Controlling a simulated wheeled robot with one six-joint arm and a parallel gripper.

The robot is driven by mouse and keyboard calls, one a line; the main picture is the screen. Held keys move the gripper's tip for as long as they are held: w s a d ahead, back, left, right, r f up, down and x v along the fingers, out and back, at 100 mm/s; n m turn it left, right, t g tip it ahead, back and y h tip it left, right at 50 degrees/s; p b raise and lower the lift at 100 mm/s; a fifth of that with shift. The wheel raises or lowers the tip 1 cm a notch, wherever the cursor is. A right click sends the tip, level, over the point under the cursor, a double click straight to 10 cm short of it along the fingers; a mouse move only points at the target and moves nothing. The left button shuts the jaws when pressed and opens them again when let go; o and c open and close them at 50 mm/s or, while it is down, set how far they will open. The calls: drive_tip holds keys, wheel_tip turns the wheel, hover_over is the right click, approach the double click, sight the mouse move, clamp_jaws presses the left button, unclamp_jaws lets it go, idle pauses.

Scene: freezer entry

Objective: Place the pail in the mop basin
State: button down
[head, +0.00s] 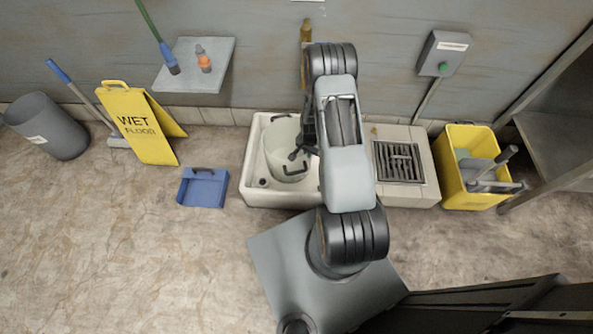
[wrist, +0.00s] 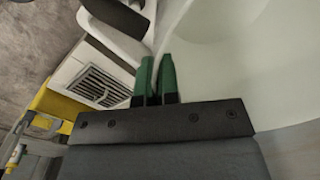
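The pail (head: 284,140) is a pale, off-white bucket with dark handle pieces. My gripper (head: 302,152) reaches down at the pail's right side, partly hidden by my arm. In the wrist view, the green fingertips of my gripper (wrist: 155,78) are close together with the thin pail wall between them. The pail's pale surface (wrist: 215,65) fills the right of that view.
A drain grate (head: 398,162) lies right of the basin, then a yellow mop bucket (head: 452,180). A blue dustpan (head: 203,188), a wet-floor sign (head: 140,125) and a grey bin (head: 48,127) stand left.

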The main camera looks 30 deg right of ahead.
drive_tip(key=d+f+m+b, duration=0.1)
drive_tip(key=f+b, duration=0.3)
drive_tip(key=f, duration=0.4)
drive_tip(key=d+f+m+b, duration=0.2)
drive_tip(key=d+f+b, duration=0.1)
drive_tip(key=f, duration=0.5)
drive_tip(key=shift+w+d+f+m+b, duration=0.15)
drive_tip(key=shift+d+f+m+b, duration=0.2)
drive_tip(key=shift+b, duration=0.5)
drive_tip(key=shift+f, duration=0.15)
drive_tip(key=c, duration=1.4)
unclamp_jaws()
drive_tip(key=shift+o, duration=0.2)
